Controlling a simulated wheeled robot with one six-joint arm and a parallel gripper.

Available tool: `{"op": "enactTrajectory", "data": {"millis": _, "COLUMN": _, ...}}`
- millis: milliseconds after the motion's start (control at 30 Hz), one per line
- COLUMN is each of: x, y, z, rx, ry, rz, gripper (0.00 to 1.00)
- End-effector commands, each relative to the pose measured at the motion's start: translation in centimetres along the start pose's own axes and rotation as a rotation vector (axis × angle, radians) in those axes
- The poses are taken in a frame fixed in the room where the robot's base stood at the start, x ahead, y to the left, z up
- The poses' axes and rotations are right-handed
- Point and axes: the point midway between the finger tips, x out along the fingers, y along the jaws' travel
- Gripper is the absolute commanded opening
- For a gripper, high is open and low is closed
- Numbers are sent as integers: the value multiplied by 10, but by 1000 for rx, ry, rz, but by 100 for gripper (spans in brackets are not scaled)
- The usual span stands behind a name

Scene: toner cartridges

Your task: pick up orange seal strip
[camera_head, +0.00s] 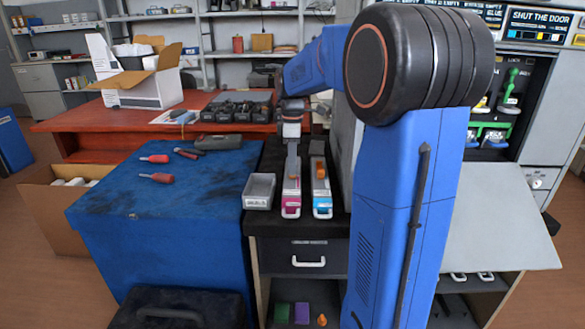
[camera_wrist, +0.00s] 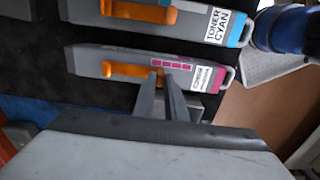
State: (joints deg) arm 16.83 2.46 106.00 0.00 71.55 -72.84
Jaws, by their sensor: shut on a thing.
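Two grey toner cartridges lie side by side on the dark cabinet top: a magenta one (camera_head: 291,199) and a cyan one (camera_head: 322,200). In the wrist view the magenta cartridge (camera_wrist: 88,58) has an orange seal strip (camera_wrist: 125,70) along its upper face, and the cyan cartridge (camera_wrist: 195,20) beyond it has its own orange strip (camera_wrist: 140,12). My gripper (camera_wrist: 160,76) is shut on the magenta cartridge's orange seal strip, with its fingertips covering part of it. In the head view my gripper (camera_head: 292,152) reaches down over the magenta cartridge and hides its strip.
A small grey bin (camera_head: 259,191) stands just left of the magenta cartridge. Red-handled screwdrivers (camera_head: 156,178) lie on the blue-covered table (camera_head: 140,215). A black organiser (camera_head: 236,107) sits on the red bench behind. My arm stands close on the right of the cyan cartridge.

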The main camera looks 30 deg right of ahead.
Motion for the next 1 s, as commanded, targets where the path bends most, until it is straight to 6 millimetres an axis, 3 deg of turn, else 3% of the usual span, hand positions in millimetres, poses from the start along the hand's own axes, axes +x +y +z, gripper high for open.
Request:
{"op": "enactTrajectory", "data": {"millis": 167, "x": -19, "y": 1, "z": 0, "rx": 0, "ry": 1, "rz": 3, "gripper": 0}}
{"op": "enactTrajectory", "data": {"millis": 500, "x": -78, "y": 0, "z": 0, "rx": 0, "ry": 1, "rz": 2, "gripper": 0}}
{"op": "enactTrajectory", "data": {"millis": 1000, "x": -121, "y": 0, "z": 0, "rx": 0, "ry": 0, "rz": 1, "gripper": 0}}
